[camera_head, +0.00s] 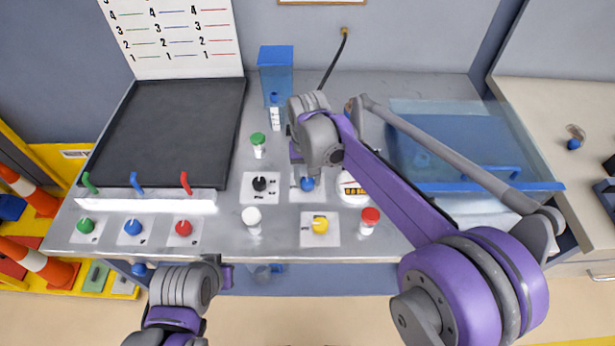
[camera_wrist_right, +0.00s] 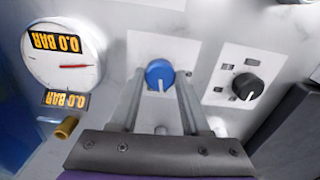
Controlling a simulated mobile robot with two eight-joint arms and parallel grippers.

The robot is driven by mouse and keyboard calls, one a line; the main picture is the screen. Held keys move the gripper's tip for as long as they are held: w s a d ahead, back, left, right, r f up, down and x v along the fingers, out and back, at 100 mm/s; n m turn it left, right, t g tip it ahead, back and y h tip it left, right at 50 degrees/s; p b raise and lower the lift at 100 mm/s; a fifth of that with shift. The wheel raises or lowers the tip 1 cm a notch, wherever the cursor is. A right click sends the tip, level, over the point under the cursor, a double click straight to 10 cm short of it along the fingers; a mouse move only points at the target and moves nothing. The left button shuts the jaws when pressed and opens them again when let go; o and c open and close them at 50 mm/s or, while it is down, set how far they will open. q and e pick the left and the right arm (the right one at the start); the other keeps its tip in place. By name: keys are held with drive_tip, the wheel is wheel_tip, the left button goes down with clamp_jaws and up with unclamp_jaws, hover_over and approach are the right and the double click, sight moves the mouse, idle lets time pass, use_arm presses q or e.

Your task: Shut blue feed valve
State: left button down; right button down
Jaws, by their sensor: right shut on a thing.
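A blue knob (camera_head: 307,184) with a white pointer line sits on a pale plate in the middle of the bench. My right gripper (camera_wrist_right: 160,85) has its two fingers on either side of this knob (camera_wrist_right: 160,72), shut on it. The pointer line points down in the wrist view. In the head view my right wrist hides part of its plate. A second blue knob (camera_head: 132,227) sits at the left front, between a green and a red knob, below a blue spout. My left gripper (camera_head: 227,276) is low at the bench's front edge, away from both knobs; its jaws are unclear.
A black knob (camera_wrist_right: 248,87) is close beside my right fingers. A round gauge (camera_wrist_right: 62,55) reading 0.0 BAR stands on the other side. A yellow knob (camera_head: 320,225), white cap (camera_head: 251,217) and red cap (camera_head: 370,216) are in front. A blue bin (camera_head: 460,188) is right.

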sight(308, 181)
drive_tip(key=shift+m, duration=1)
drive_tip(key=shift+c, duration=1.9)
unclamp_jaws()
wheel_tip(308, 181, up, 11)
drive_tip(key=shift+p, duration=0.35)
drive_tip(key=shift+f, duration=0.1)
